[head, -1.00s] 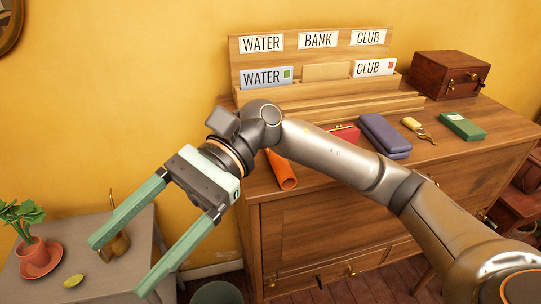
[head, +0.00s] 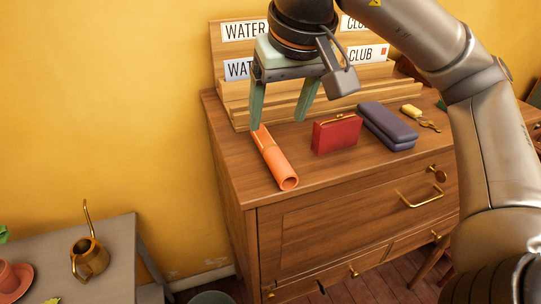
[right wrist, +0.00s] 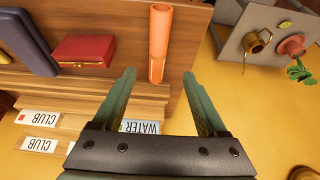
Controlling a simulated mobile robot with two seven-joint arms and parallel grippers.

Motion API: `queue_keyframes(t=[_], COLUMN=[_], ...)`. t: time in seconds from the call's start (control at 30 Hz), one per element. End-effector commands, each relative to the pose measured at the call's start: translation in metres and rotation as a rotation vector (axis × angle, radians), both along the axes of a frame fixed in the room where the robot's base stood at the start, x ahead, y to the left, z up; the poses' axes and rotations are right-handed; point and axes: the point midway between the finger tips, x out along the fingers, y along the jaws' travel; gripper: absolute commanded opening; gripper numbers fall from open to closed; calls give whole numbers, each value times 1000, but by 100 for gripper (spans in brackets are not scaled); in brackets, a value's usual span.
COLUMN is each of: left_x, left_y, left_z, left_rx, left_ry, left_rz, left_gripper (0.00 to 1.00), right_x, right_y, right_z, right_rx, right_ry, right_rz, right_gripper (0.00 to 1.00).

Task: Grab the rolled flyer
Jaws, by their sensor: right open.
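The rolled flyer (head: 274,160) is an orange tube lying on the left end of the wooden dresser top, its open end toward the front edge. It also shows in the right wrist view (right wrist: 159,42), ahead of the fingertips and between their lines. My right gripper (head: 279,126) is open and empty, pointing down over the back of the dresser. Its left fingertip appears close to the flyer's far end; I cannot tell whether they touch. In the right wrist view the open fingers (right wrist: 158,75) have a clear gap. My left gripper is not in view.
A red purse (head: 336,134), a purple case (head: 387,127) and keys with a yellow tag (head: 420,117) lie right of the flyer. A wooden letter rack (head: 228,97) with labelled cards stands behind. A grey table (head: 118,257) with a brass watering can (head: 89,258) is at lower left.

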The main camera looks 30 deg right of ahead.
Motion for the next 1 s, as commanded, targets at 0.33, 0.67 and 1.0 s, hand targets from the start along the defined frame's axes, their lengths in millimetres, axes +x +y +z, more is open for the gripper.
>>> queue_keyframes(t=[0.33, 0.67, 1.0], left_x=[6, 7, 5], left_y=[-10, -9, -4], left_z=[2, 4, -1], left_rx=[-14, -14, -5], left_ry=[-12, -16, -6], left_rz=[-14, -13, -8], left_gripper=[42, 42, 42], right_x=[17, 32, 36], right_y=[-4, -13, -14], right_z=[-43, -82, -91], right_rx=[3, 3, 4], right_ry=[1, 4, 1], right_rz=[0, 0, 1], right_gripper=[75, 75, 75])
